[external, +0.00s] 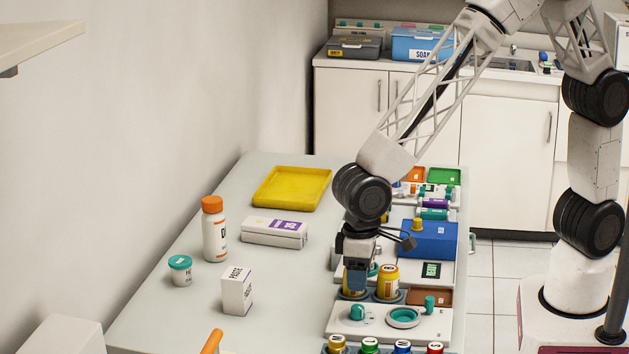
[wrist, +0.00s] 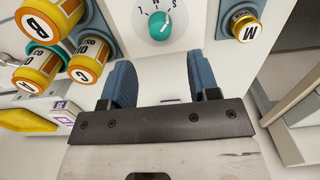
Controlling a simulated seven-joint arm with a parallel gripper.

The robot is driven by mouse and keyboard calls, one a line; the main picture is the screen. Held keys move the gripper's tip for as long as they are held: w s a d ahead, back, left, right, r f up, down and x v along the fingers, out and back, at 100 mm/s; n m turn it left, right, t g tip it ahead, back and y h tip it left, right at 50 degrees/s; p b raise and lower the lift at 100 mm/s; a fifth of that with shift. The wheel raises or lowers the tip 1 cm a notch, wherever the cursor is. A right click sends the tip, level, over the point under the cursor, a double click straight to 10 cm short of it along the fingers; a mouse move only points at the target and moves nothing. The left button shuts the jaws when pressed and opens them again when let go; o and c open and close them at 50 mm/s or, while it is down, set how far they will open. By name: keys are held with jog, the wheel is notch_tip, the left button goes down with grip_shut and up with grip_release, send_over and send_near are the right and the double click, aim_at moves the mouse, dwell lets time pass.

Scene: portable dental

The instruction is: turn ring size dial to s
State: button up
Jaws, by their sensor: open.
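The ring size dial, a round teal knob (wrist: 160,26) on a white plate, shows at the top of the wrist view. Small letters, one of them an S, stand around its far edge. A pale mark on the knob points up, near the letters; I cannot tell exactly which letter it meets. My gripper (wrist: 162,82) is open, with its two blue finger pads apart and nothing between them. The dial lies beyond the fingertips in the picture, apart from them. In the external view my gripper (external: 357,277) is low over the crowded right side of the table.
Yellow bottles with orange lettered caps (wrist: 41,23) stand left of the dial, and a gold cap marked M (wrist: 246,27) stands right. In the external view, a blue box (external: 432,243) is behind my gripper. The table's left middle has free room around a white box (external: 237,293).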

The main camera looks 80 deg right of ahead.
aim_at(358, 306)
jog(key=shift+f, duration=0.15)
jog(key=shift+f, duration=3.75)
jog(key=c, duration=0.9)
